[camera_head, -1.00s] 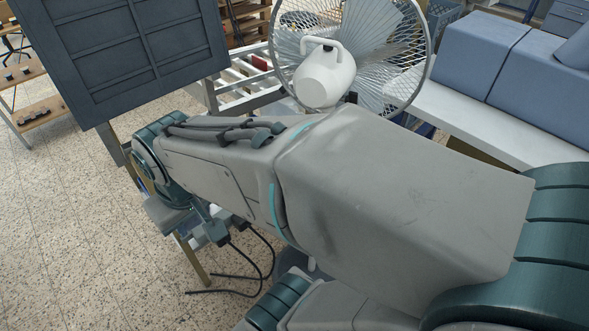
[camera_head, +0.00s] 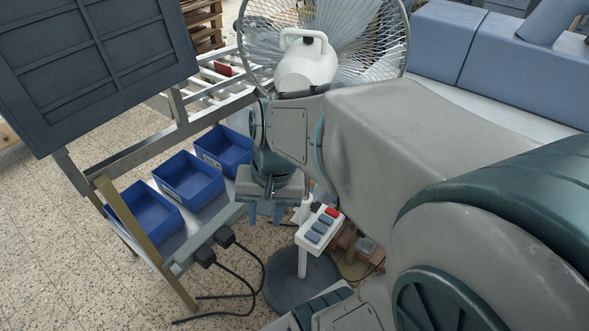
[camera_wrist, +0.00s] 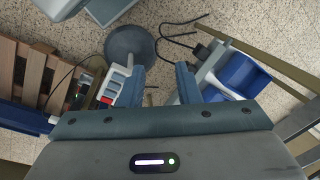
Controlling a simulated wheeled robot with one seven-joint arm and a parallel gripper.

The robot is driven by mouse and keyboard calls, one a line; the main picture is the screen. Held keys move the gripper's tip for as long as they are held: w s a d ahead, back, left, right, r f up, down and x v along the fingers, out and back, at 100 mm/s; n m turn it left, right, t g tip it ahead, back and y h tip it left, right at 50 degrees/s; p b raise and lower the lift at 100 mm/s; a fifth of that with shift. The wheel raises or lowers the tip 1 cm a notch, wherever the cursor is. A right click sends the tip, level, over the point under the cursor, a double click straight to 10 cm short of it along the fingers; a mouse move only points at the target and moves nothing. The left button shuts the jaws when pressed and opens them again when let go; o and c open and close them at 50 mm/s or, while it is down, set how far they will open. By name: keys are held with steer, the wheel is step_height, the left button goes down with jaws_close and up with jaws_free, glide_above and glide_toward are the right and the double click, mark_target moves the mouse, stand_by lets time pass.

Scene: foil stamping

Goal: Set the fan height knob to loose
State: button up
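The fan has a wire cage (camera_head: 352,42) and a white motor housing (camera_head: 306,68) at the top of the head view. Its pole (camera_head: 302,262) rises from a round dark base (camera_head: 293,288). A white control box (camera_head: 318,230) with grey and red buttons is on the pole; it also shows in the wrist view (camera_wrist: 112,86). My gripper (camera_head: 265,216) points down, just left of the pole and box. Its two fingers are apart with nothing held, as the wrist view shows (camera_wrist: 160,68). I cannot clearly make out the height knob; my arm covers the upper pole.
Several blue bins (camera_head: 188,180) stand on a rack left of my gripper. A dark panel (camera_head: 95,60) is at upper left. Black cables (camera_head: 262,275) hang from plugs to the floor. A pale bench (camera_head: 480,115) with blue blocks is at right.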

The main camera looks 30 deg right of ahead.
steer(key=w+d+f+m+y+b, duration=0.1)
steer(key=d+f+m+y+b, duration=0.1)
steer(key=f+m+y+b, duration=0.25)
steer(key=w+d+f+m+y+b, duration=0.1)
steer(key=d+f+m+b, duration=0.15)
steer(key=f+m, duration=0.4)
steer(key=m+t+b, duration=1.6)
steer(key=m, duration=1.3)
glide_toward(315, 207)
steer(key=shift+n, duration=0.3)
steer(key=b+x, duration=0.1)
steer(key=x, duration=0.1)
steer(key=b+x, duration=0.1)
steer(key=x, duration=0.1)
steer(key=b+x, duration=0.1)
steer(key=x, duration=0.1)
steer(key=shift+w+d+f, duration=0.2)
steer(key=shift+w+f, duration=0.05)
steer(key=shift+w, duration=0.15)
steer(key=shift+w+a+r+b, duration=0.1)
steer(key=shift+w+a+b, duration=0.2)
steer(key=shift+w, duration=0.3)
jaws_close()
